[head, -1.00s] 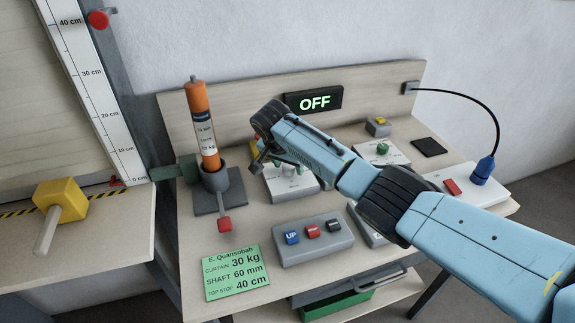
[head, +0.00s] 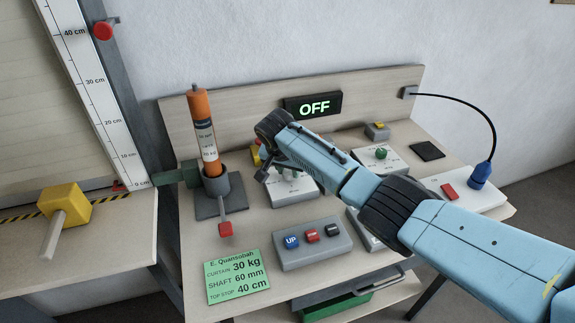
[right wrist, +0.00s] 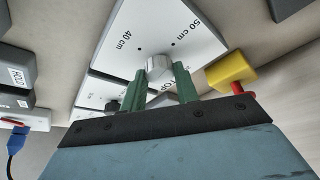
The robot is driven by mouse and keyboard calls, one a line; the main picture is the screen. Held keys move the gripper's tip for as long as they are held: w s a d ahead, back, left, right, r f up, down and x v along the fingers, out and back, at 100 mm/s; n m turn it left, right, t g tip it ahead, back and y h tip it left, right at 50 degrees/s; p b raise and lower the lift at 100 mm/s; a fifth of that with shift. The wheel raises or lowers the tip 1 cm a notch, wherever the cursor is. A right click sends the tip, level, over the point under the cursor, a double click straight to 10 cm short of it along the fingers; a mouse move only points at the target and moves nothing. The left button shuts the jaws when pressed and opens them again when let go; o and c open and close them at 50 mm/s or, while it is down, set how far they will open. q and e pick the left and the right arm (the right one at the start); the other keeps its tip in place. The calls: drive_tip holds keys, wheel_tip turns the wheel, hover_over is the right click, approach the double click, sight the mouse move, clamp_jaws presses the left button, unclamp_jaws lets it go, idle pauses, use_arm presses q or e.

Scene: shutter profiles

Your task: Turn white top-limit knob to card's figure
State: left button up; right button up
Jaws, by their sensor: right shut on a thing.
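The green card (head: 238,277) lies at the table's front left and reads curtain 30 kg, shaft 60 mm, top stop 40 cm. The white knob (right wrist: 159,67) stands on a white-faced box (right wrist: 165,25) marked 40 cm and 50 cm. My right gripper (head: 284,172) is over this box (head: 293,193) in the head view, where the arm hides the knob. In the right wrist view its green fingers (right wrist: 160,80) are shut on the knob, one on each side. I cannot make out the knob's pointer. My left gripper is not in view.
A yellow block with a red part (right wrist: 232,72) sits close beside my right fingers. A control box with UP and other buttons (head: 312,242) is in front. An orange cylinder (head: 203,135) stands in a grey holder at left. The display (head: 313,105) reads OFF.

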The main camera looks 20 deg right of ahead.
drive_tip(key=n+p, duration=0.1)
drive_tip(key=p, duration=0.1)
drive_tip(key=n+y+p, duration=0.1)
drive_tip(key=n+p, duration=0.1)
drive_tip(key=shift+s+d+r+t, duration=0.1)
drive_tip(key=shift+d+r+t, duration=0.05)
drive_tip(key=shift+t, duration=0.15)
drive_tip(key=n+y+p, duration=0.1)
drive_tip(key=n, duration=0.2)
drive_tip(key=shift+p, duration=0.4)
drive_tip(key=shift+d+n+y+p, duration=0.1)
drive_tip(key=shift+n+y+p, duration=0.25)
drive_tip(key=shift+n, duration=0.55)
drive_tip(key=shift+f+n+y, duration=0.2)
drive_tip(key=shift+n+y, duration=0.25)
drive_tip(key=shift+n, duration=0.45)
drive_tip(key=shift+d+n+y, duration=0.1)
drive_tip(key=shift+n+y, duration=0.2)
drive_tip(key=shift+n, duration=0.6)
drive_tip(key=n+y+b, duration=0.1)
drive_tip(key=n+b, duration=0.1)
drive_tip(key=n, duration=0.1)
drive_tip(key=shift+f, duration=0.1)
drive_tip(key=shift+d+n+g+y+b, duration=0.1)
drive_tip(key=shift+n+g+y+b, duration=0.2)
drive_tip(key=shift+n+g+b, duration=0.45)
drive_tip(key=shift+n, duration=0.35)
